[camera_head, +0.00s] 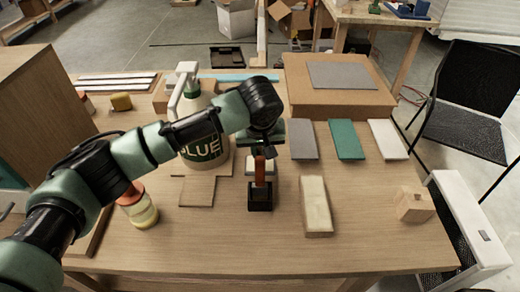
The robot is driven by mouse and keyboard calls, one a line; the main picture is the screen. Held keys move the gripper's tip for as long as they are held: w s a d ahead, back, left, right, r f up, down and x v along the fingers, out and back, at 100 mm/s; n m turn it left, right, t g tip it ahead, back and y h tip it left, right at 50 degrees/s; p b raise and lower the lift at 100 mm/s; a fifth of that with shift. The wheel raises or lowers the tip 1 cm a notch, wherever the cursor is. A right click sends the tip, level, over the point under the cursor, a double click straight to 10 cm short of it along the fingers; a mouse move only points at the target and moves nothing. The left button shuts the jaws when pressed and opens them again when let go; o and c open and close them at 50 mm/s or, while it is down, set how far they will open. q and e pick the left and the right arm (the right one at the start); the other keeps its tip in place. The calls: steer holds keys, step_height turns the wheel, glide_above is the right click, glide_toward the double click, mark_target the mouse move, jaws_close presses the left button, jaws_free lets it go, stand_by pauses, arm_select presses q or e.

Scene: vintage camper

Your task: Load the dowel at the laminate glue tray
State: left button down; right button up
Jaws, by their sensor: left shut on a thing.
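My left gripper (263,152) reaches in over the middle of the table and points down. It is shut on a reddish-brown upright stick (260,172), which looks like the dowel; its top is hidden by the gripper. The stick's lower end meets a small black square block or tray (260,202) on the table; I cannot tell whether it is inside it or in front of it. A pale piece (250,168) lies just behind. Laminate samples in grey (303,140), green (346,140) and white (387,139) lie to the right. My right gripper is out of view.
A large glue jug (207,150) stands left of the gripper, partly behind my arm. A jar (141,210) stands at the left. A cream block (316,208) and a small wooden block (414,205) lie right. A raised wooden board (340,96) is behind. The front table strip is clear.

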arm_select(q)
steer(key=shift+s+f+p, duration=0.1)
steer(key=shift+f+p, duration=0.15)
steer(key=shift+p, duration=0.2)
stand_by(1.6)
steer(key=shift+r, duration=0.1)
step_height(320, 180, up, 7)
steer(key=p, duration=0.8)
stand_by(0.6)
